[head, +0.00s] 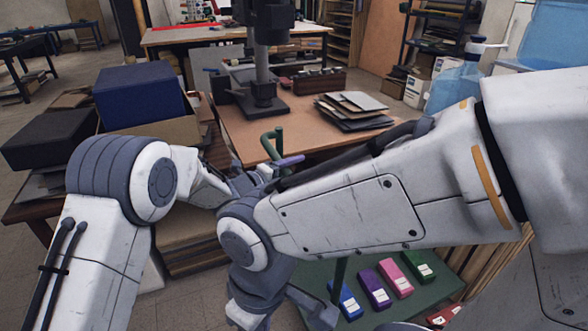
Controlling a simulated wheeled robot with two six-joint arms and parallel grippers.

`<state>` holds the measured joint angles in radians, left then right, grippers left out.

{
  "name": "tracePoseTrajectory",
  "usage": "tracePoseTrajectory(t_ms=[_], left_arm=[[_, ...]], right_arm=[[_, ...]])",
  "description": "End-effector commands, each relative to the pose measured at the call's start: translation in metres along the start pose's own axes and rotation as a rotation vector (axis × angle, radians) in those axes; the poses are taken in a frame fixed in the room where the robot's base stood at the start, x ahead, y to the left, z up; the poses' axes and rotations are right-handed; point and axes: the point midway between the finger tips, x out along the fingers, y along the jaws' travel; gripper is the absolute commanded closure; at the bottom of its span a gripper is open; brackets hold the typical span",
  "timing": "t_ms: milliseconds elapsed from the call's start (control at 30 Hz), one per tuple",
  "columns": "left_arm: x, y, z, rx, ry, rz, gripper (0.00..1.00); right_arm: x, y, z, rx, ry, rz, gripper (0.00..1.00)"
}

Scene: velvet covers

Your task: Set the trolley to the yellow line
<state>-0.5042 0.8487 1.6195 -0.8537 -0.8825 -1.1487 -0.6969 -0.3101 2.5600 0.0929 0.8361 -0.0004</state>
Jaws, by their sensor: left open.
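A green-topped trolley (425,302) stands low in front of me, partly hidden by my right arm. A dark green post (338,278) rises from it. A curved green bar (279,142), which looks like a handle, shows above my arm; its join to the trolley is hidden. My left gripper (268,172) is open beside the lower end of this bar; I cannot tell whether they touch. My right arm crosses in front, and its wrist points down at the trolley's left; part of my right gripper (308,306) shows there, its jaws unclear. I see no yellow line on the floor.
Several small coloured boxes (397,276) lie on the trolley. Behind is a brown table (235,133) with a stand (262,95) and stacked dark covers (352,115). A blue box (140,95) and a black box (48,140) sit at left. Bare floor shows at lower left.

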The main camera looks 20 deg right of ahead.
Motion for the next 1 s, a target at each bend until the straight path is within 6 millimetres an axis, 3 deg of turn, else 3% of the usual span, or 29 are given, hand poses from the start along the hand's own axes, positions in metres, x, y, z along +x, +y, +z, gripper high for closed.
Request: tracePoseTrajectory(t_ms=[267,400,433,1000], left_arm=[[0.0017,0.0,0.0,0.0,0.0,0.0,0.38],[0.0015,0.0,0.0001,0.0,-0.001,0.0,0.92],[0.0014,0.0,0.0001,0.0,-0.001,0.0,1.0],[0.0008,0.0004,0.0006,0.0,-0.002,0.001,1.0]], right_arm=[[0.0,0.0,0.0,0.0,0.0,0.0,1.0],[0.0,0.0,0.0,0.0,0.0,0.0,1.0],[0.0,0.0,0.0,0.0,0.0,0.0,1.0],[0.0,0.0,0.0,0.0,0.0,0.0,1.0]])
